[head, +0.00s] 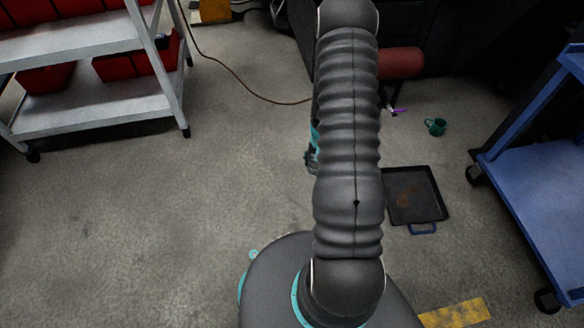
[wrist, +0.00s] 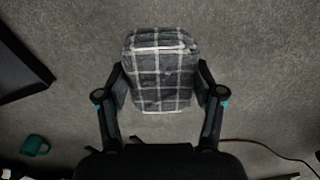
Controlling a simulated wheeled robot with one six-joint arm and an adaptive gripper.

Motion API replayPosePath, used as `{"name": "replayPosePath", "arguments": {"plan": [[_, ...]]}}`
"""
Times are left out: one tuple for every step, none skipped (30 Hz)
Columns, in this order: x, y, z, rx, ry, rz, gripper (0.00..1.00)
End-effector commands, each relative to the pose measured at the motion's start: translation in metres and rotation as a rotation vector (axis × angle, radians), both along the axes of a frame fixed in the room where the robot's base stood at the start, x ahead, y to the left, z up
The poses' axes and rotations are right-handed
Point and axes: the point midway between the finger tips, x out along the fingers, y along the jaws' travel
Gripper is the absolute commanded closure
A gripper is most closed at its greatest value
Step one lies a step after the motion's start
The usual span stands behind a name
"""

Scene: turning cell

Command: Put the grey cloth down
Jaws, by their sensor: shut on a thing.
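The grey cloth (wrist: 160,68), a folded bundle with white check lines, is between the two fingers of my gripper (wrist: 162,88) in the wrist view. The fingers are shut on it from both sides. Bare concrete floor shows around the cloth; I cannot tell how far above the floor it is. In the head view my arm hides the cloth and most of my gripper; only a small teal and dark part of my arm's end shows beside the arm.
A dark tray (head: 431,207) with a brown stain lies on the floor at right. A blue cart (head: 540,190) is at far right, a grey shelf rack (head: 90,122) with red bins at upper left. A thin red cable (head: 243,83) crosses the floor. The left floor is clear.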

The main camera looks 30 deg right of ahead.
Motion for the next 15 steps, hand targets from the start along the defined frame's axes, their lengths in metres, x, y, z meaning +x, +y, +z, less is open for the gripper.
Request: {"name": "replayPosePath", "arguments": {"plan": [[0.006,0.005,-0.006,0.000,0.000,0.003,0.65],[0.011,0.008,-0.010,0.000,0.000,0.004,0.65],[0.017,0.013,-0.015,0.000,0.000,0.005,0.65],[0.022,0.016,-0.018,0.000,0.000,0.004,0.65],[0.027,0.019,-0.022,-0.001,-0.001,0.006,0.65],[0.033,0.024,-0.027,0.000,0.000,0.004,0.65],[0.039,0.027,-0.030,-0.001,-0.001,0.004,0.65],[0.043,0.030,-0.034,-0.001,-0.001,0.005,0.65],[0.050,0.035,-0.038,0.000,0.000,0.004,0.65],[0.054,0.039,-0.042,0.001,0.001,0.004,0.65],[0.060,0.042,-0.045,-0.001,-0.001,0.005,0.65],[0.065,0.046,-0.050,-0.001,-0.001,0.004,0.65],[0.070,0.048,-0.053,-0.001,-0.001,0.004,0.65],[0.073,0.051,-0.055,-0.001,-0.001,0.005,0.65],[0.078,0.054,-0.058,-0.001,-0.001,0.003,0.65]]}}
